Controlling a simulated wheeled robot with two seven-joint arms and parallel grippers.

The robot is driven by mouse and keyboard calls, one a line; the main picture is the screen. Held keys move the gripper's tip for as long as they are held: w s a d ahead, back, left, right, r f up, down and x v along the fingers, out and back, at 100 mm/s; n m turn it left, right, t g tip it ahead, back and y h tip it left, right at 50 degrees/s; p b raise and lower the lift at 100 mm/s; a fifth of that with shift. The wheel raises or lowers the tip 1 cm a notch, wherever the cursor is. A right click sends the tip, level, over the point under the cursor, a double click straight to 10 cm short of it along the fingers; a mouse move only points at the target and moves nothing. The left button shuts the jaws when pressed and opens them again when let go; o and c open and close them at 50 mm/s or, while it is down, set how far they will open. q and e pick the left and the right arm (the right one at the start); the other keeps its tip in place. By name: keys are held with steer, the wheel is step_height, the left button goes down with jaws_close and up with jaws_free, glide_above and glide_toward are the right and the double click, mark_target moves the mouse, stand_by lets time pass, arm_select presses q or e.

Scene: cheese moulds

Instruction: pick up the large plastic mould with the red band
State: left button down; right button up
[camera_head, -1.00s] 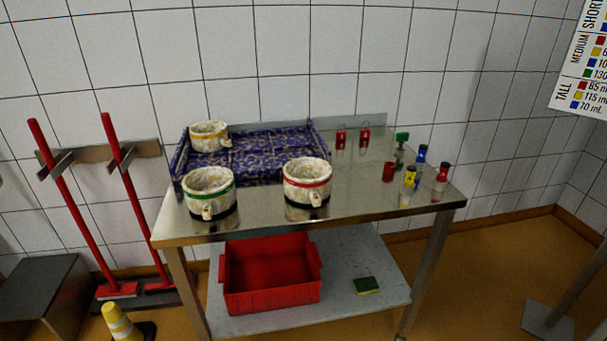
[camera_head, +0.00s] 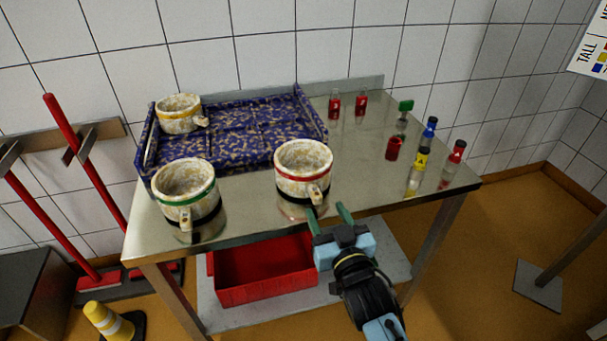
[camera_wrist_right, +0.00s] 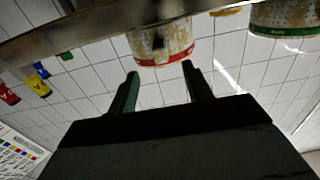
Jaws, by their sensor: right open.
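The large mould with the red band (camera_head: 303,170) stands upright on the steel table near its front edge. It is cream and mottled, with a dark base band and a small handle facing the front. My right gripper (camera_head: 328,212) is open and empty, in front of and a little right of this mould, apart from it, near the table's front edge. In the right wrist view the red-banded mould (camera_wrist_right: 162,42) shows beyond and between the two open green fingers (camera_wrist_right: 160,85). My left gripper is not in view.
A green-banded mould (camera_head: 186,192) stands to the left. A yellow-banded mould (camera_head: 180,113) stands on the blue patterned tray (camera_head: 235,135). A red crate (camera_head: 262,272) sits on the lower shelf.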

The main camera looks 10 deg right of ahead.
mark_target(318, 200)
steer(key=shift+w, duration=1.15)
steer(key=w, duration=0.3)
steer(key=w+b, duration=0.1)
steer(key=w, duration=0.1)
steer(key=shift+a+f, duration=0.1)
steer(key=shift+a, duration=0.2)
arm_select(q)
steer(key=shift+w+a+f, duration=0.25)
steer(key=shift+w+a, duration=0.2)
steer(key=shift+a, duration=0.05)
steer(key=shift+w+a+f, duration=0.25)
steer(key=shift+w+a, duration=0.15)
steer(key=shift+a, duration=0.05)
arm_select(e)
jaws_close()
